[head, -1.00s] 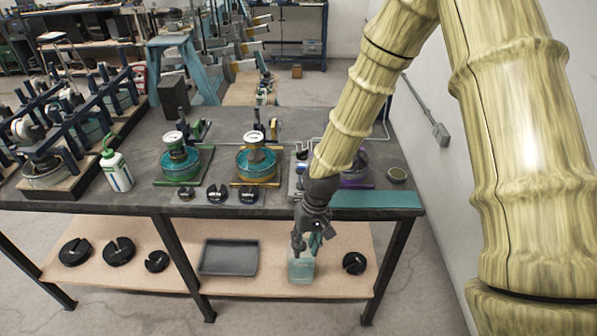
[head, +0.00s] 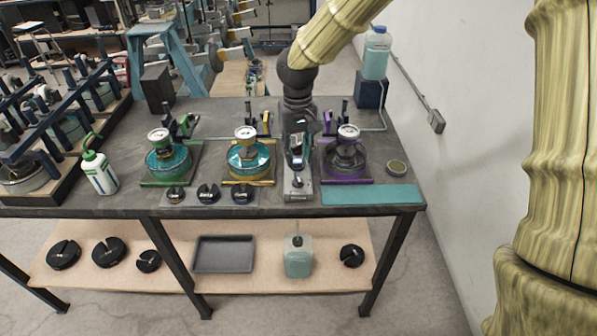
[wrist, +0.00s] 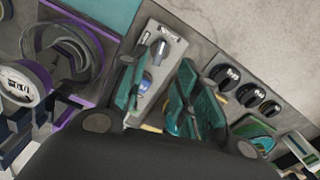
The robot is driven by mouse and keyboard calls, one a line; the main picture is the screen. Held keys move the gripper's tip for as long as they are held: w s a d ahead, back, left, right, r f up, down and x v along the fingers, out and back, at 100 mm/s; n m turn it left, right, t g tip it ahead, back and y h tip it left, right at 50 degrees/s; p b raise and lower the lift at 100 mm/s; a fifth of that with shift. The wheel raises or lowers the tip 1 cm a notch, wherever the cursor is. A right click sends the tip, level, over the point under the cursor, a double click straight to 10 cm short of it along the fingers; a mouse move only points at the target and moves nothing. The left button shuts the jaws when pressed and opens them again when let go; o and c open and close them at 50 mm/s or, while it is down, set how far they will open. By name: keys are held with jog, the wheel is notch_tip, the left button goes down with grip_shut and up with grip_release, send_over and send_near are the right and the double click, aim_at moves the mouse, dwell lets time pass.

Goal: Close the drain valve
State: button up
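The narrow grey valve panel (head: 298,188) sits on the bench between the yellow-based and purple-based stations. In the wrist view, the panel (wrist: 178,30) carries a small metal lever (wrist: 159,50) and a blue knob (wrist: 146,82). I cannot tell for sure which of these is the drain valve, or its state. My gripper (head: 297,150) is above the panel's rear part, pointing down. In the wrist view my gripper (wrist: 160,95) is open, with teal-padded fingers either side of the panel and nothing held. Its dark body hides the panel's rear.
A gauge station with purple base (head: 346,160) is close on the right, a yellow one (head: 248,160) on the left. Black weights (head: 208,193) lie at front left. A bottle of teal liquid (head: 298,262) stands on the lower shelf. The teal mat (head: 372,195) is clear.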

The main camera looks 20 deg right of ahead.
aim_at(298, 177)
jog(key=shift+f+p, duration=0.75)
jog(key=shift+f, duration=3.25)
grip_shut()
